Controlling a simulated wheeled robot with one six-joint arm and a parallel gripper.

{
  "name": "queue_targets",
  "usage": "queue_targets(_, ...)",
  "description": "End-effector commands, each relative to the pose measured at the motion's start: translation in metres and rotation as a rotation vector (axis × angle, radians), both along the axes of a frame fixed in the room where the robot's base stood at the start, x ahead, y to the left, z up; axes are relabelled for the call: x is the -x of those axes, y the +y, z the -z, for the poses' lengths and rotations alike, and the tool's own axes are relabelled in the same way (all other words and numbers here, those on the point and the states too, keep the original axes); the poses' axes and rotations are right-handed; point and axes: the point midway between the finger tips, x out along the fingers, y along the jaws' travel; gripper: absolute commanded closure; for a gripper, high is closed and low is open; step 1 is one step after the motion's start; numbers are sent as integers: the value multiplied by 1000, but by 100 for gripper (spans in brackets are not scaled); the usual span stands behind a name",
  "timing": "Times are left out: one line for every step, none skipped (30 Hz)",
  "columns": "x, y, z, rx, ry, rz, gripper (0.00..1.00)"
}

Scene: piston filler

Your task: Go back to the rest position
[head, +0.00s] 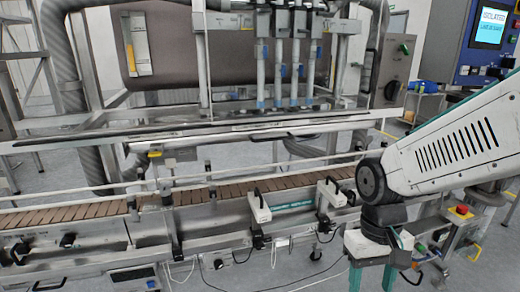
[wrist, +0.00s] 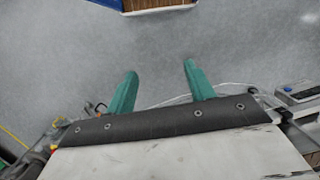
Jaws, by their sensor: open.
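My gripper shows in the wrist view (wrist: 160,78) with its two teal fingers spread apart and nothing between them. It points down over bare grey floor. In the head view, my white arm comes in from the right, and the gripper (head: 372,280) hangs below the dark wrist joint at the lower right. Its teal fingers run to the bottom edge, so their tips may be cut off there. The gripper is in front of the piston filler's conveyor (head: 100,207) and appears apart from it.
The filler's vertical nozzles (head: 278,70) stand behind the conveyor. Two white handled blocks (head: 257,207) sit on its front rail. A red emergency button (head: 462,209) is at the right. A control panel (head: 487,40) stands at the upper right. In the wrist view, floor (wrist: 240,50) lies open around the fingers.

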Motion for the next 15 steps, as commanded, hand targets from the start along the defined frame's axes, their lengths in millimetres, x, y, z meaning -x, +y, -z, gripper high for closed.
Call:
queue_targets(14,-8,-17,-2,-7,-1,47)
queue_targets(22,-12,-25,-1,-7,-3,47)
queue_targets(33,-17,-35,-2,-9,-4,47)
queue_targets(41,-21,-42,-1,-13,-2,47)
queue_targets(48,-25,-49,-1,-21,1,47)
queue_targets(57,-29,-58,0,-34,8,47)
queue_targets(64,-32,-64,-1,-47,15,47)
queue_targets(69,-35,-69,-1,-65,24,47)
queue_targets(76,-39,-76,-1,-91,35,47)
queue_targets(79,-41,-81,-2,-117,44,47)
queue_targets(81,-43,-85,-4,-143,52,47)
queue_targets(84,-45,-90,-5,-176,63,47)
queue_targets(86,-47,-94,-5,-198,70,47)
queue_targets(88,-48,-97,-6,-218,77,47)
queue_targets(90,-50,-101,-8,-242,86,47)
